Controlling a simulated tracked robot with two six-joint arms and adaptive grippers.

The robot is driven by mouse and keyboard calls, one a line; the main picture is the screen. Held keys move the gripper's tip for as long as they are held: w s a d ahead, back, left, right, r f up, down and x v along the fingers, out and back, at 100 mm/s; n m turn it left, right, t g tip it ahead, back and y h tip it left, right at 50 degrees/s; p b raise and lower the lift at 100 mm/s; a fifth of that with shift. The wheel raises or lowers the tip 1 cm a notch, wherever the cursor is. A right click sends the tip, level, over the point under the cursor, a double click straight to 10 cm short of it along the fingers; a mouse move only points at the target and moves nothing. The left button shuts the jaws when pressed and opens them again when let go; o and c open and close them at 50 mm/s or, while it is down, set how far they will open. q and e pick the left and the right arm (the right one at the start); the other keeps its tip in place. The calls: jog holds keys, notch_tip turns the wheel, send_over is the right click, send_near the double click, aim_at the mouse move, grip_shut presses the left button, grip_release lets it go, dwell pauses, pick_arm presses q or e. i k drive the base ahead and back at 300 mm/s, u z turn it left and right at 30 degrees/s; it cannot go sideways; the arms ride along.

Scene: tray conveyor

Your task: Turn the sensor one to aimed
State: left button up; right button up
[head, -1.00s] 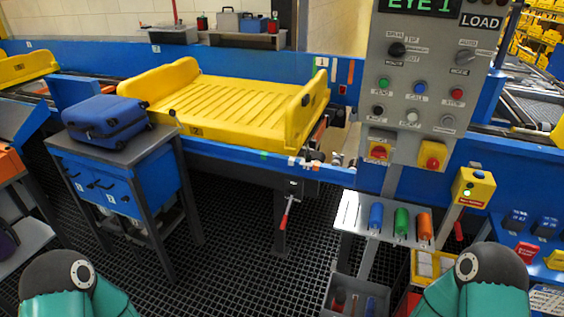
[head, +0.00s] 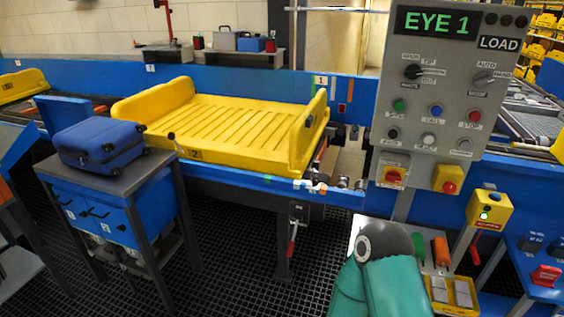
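The panel display (head: 437,23) reads EYE 1 in green. I cannot tell for sure which device is sensor one. A small dark knob-like part (head: 171,136) stands at the near left edge of the yellow tray (head: 225,130); its aim is too small to read. One teal arm of mine with a dark joint rises at the bottom, in front of the small shelf. Neither gripper's fingers show.
A blue suitcase (head: 100,146) lies on a stand at the left. A green and an orange cylinder (head: 441,250) lie on the shelf. The dark grid floor (head: 245,250) is open between stand and shelf.

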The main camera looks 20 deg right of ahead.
aim_at(315, 179)
jog(key=u, duration=0.05)
jog(key=i, duration=0.95)
jog(key=z, duration=0.75)
jog(key=i, duration=0.8)
jog(key=z, duration=0.6)
jog(key=k, duration=0.8)
jog(key=z, duration=0.2)
jog(key=i, duration=0.8)
jog(key=u, duration=0.1)
